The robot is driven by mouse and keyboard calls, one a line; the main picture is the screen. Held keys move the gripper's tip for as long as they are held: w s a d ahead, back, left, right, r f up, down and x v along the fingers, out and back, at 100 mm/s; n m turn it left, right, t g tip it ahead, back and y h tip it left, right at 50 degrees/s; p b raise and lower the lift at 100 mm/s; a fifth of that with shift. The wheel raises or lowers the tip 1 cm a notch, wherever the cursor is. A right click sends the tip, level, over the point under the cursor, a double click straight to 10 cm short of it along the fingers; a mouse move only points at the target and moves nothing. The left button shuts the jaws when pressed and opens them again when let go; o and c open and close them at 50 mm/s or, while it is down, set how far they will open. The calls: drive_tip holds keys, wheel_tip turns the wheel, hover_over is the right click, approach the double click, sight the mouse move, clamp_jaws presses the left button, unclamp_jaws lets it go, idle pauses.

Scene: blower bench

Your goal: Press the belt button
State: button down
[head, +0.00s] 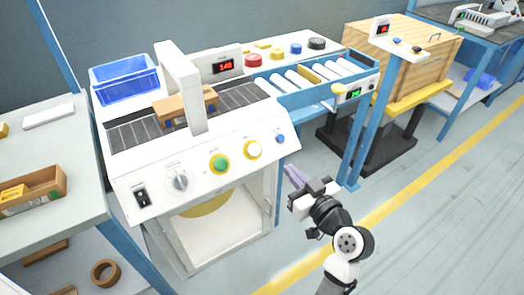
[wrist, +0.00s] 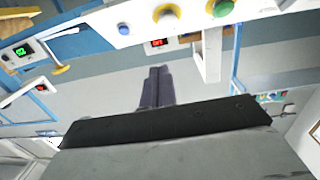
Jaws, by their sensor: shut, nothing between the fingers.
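A brown block (head: 188,104) sits on the dark belt (head: 130,133) under a white arch (head: 180,80). A blue crate (head: 125,83) stands behind. A roller conveyor (head: 300,78) and wooden crate (head: 398,55) are to the right. Clear floor (head: 430,210) lies right of my arm.

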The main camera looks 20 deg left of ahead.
drive_tip(key=shift+s+a+r+n+y, duration=0.1)
drive_tip(key=shift+s+n+y, duration=0.3)
drive_tip(key=shift+s, duration=0.5)
drive_tip(key=p, duration=0.4)
approach(254, 146)
wheel_tip(254, 146, up, 3)
drive_tip(key=w+a, duration=0.2)
drive_tip(key=a, duration=0.1)
drive_tip(key=shift+w+a+f, duration=0.4)
drive_tip(key=shift+w+f, duration=0.1)
drive_tip(key=shift+f, duration=0.2)
drive_tip(key=shift+w+a+f, duration=0.4)
drive_tip(key=shift+w+f, duration=0.05)
drive_tip(key=shift+f, duration=0.3)
